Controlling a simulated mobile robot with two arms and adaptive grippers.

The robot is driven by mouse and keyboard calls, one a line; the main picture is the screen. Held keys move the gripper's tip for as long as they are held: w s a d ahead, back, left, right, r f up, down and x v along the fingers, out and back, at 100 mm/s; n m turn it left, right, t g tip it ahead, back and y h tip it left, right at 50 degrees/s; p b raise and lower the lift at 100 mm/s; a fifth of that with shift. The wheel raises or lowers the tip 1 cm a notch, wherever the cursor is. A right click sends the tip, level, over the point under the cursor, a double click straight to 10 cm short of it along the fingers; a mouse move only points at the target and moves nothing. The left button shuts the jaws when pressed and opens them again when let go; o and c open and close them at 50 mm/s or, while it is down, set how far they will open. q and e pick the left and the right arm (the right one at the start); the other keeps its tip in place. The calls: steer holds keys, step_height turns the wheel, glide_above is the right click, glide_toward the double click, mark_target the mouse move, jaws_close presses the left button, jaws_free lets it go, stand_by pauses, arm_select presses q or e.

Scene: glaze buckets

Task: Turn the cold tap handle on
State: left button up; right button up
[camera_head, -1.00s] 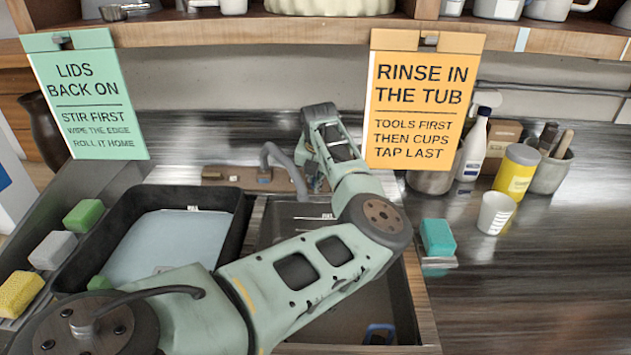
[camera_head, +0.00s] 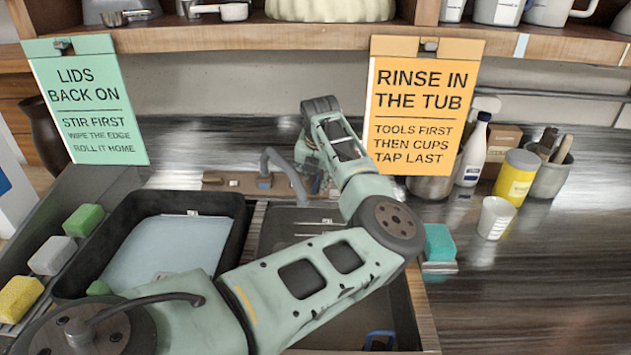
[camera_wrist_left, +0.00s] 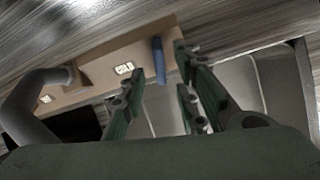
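The tap stands on a tan base plate (camera_head: 225,181) behind the sink, with a grey curved spout (camera_head: 284,165). In the left wrist view the spout (camera_wrist_left: 28,103) is at the left, and a blue tap handle (camera_wrist_left: 159,58) sticks out from the plate. My left gripper (camera_wrist_left: 160,62) is open, its two fingers on either side of the blue handle in that view. I cannot tell whether either finger touches it. In the head view my left arm reaches over the sink and its wrist largely hides the gripper and handle. My right gripper is not in view.
A black tub (camera_head: 230,208) holding a pale-blue surface stands left of the sink. Sponges line the left edge; a teal sponge (camera_head: 438,241) lies right of the sink. A white cup (camera_head: 495,218) and yellow can (camera_head: 515,178) stand further right. Two signs hang from the shelf.

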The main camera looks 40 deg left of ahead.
arm_select(q)
steer(key=v, duration=0.8)
steer(key=shift+r, duration=0.3)
steer(key=shift+s+d, duration=0.1)
steer(key=shift+d, duration=0.05)
